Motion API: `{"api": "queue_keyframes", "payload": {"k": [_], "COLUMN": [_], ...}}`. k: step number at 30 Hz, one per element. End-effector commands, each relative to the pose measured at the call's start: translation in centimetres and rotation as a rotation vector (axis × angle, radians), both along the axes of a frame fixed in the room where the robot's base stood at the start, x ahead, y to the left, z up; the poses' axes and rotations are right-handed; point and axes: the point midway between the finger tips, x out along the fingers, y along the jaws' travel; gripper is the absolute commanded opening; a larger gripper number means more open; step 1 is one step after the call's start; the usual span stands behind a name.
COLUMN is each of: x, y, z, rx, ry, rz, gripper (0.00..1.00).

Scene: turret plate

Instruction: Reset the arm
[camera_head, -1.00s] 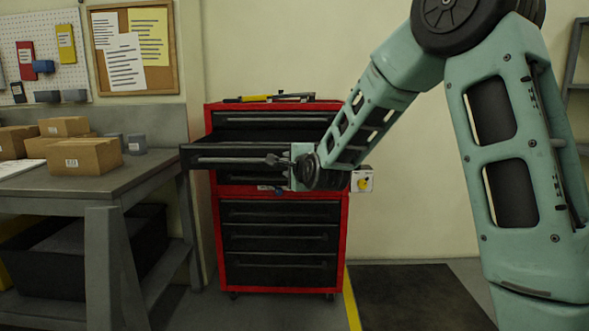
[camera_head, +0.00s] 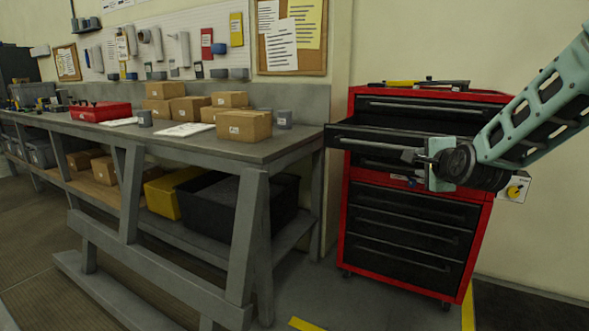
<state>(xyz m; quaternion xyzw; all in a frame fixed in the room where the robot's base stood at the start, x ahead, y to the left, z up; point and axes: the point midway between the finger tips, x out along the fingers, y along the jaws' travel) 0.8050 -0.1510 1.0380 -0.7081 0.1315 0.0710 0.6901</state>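My arm reaches in from the right edge of the head view. My gripper (camera_head: 418,157) points left, in front of the open upper drawer (camera_head: 375,140) of the red tool cabinet (camera_head: 352,237). Its fingers look thin and dark at this size. I cannot tell whether they are open or shut, or whether they touch the drawer's front. The drawer is pulled out toward me and its inside is dark. The drawers below it look shut.
A long grey workbench (camera_head: 279,152) stands at the left, with several cardboard boxes (camera_head: 244,126) and a red toolbox (camera_head: 100,111) on it. Black and yellow bins sit on its lower shelf. Tools lie on the cabinet top.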

Motion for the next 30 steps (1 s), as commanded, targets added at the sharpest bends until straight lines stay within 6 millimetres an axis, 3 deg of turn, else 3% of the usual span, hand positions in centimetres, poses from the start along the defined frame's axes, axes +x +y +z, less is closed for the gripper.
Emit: {"api": "queue_keyframes", "payload": {"k": [1, 6, 9, 13, 18, 21, 25, 30], "x": [-1.0, -7.7, -13.4, -21.9, -32.9, -37.4, -40.6, -41.6], "y": [3.0, 13.0, 17.8, 21.8, 23.1, 22.5, 21.6, 21.3], "z": [0.5, -0.8, -1.5, -2.1, -2.0, -1.8, -1.6, -1.7], "rx": [-0.054, -0.341, -0.53, -0.788, -1.094, -1.221, -1.309, -1.334], "ry": [0.057, 0.304, 0.426, 0.555, 0.663, 0.695, 0.715, 0.721], "rz": [0.078, 0.438, 0.687, 1.041, 1.5, 1.71, 1.87, 1.921], "gripper": [0.36, 0.36, 0.36, 0.36, 0.36, 0.36, 0.36, 0.36]}}
